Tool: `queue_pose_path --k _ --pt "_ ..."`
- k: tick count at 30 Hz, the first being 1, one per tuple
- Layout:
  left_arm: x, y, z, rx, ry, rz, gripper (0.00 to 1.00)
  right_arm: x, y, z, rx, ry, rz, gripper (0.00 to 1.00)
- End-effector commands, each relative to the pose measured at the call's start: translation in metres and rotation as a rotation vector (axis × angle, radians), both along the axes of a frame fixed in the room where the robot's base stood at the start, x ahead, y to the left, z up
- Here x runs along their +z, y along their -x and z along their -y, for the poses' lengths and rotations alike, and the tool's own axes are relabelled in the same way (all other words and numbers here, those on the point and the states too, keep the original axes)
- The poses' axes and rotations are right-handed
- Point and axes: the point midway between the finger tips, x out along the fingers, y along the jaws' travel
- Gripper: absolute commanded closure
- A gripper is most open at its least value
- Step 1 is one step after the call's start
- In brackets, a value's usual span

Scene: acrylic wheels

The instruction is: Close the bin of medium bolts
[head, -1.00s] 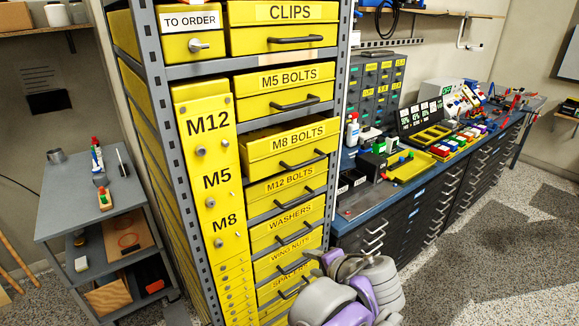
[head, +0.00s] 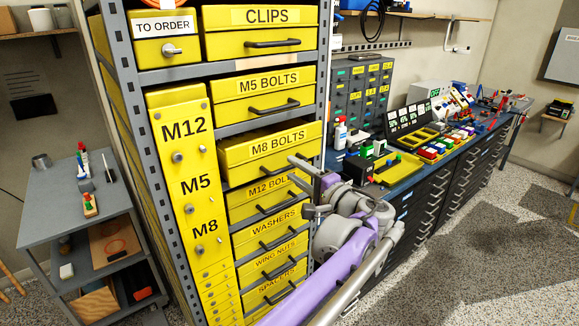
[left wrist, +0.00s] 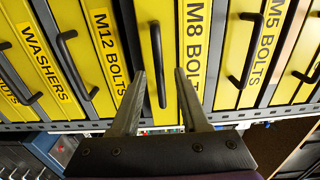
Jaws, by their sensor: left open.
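The yellow M8 BOLTS drawer (head: 262,148) sits between the M5 BOLTS drawer (head: 262,92) and the M12 BOLTS drawer (head: 250,196). It stands out from the rack, further than its neighbours. In the left wrist view my open left gripper (left wrist: 160,74) faces the M8 drawer's front (left wrist: 193,45). The black handle (left wrist: 157,65) shows between its two fingers; I cannot tell whether they touch it. My right gripper is out of view.
The rack's grey upright (head: 325,70) runs just right of the drawers. A narrow yellow column of drawers (head: 185,215) is on the left. A blue-topped workbench (head: 400,175) with small items stands at right, and a grey shelf cart (head: 60,205) at left. The floor (head: 470,270) at right is clear.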

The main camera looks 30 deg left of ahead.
Motion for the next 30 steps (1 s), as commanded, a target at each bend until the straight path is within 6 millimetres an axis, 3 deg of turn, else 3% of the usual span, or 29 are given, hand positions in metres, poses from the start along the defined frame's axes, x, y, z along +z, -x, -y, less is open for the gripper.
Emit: queue_pose_path --k 6,16,24,30 --pt "0.0 -0.008 -0.021 0.002 0.0 0.0 0.55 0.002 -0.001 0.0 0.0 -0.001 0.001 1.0" --pt "0.0 -0.01 -0.023 0.0 0.001 0.0 0.55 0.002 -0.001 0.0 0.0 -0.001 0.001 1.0" --pt "0.0 -0.009 -0.023 0.0 0.001 0.0 1.0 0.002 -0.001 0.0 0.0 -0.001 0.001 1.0" --pt "0.0 -0.009 -0.023 0.0 0.001 0.0 1.0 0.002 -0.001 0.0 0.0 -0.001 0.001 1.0"
